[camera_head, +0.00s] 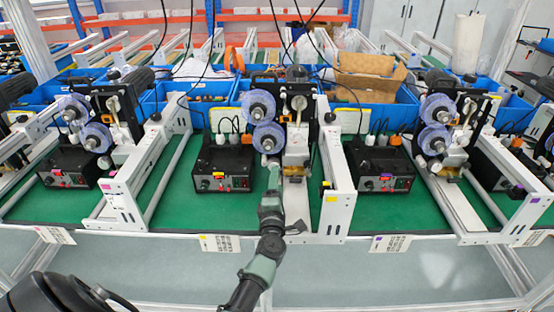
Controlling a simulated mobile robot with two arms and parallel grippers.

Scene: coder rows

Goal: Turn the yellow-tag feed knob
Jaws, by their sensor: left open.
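My left gripper (273,172) is open, pointing away from me just right of this box, in front of the middle machine's lower roller (269,138). It appears apart from the box and holds nothing visible. My right gripper is not in view.
Similar boxes stand left (66,166) and right (380,167), with differently coloured tags. White rails, such as the one right of my gripper (338,190), stick out between stations. Blue bins (375,110) line the back. Green bench in front of the middle box is clear.

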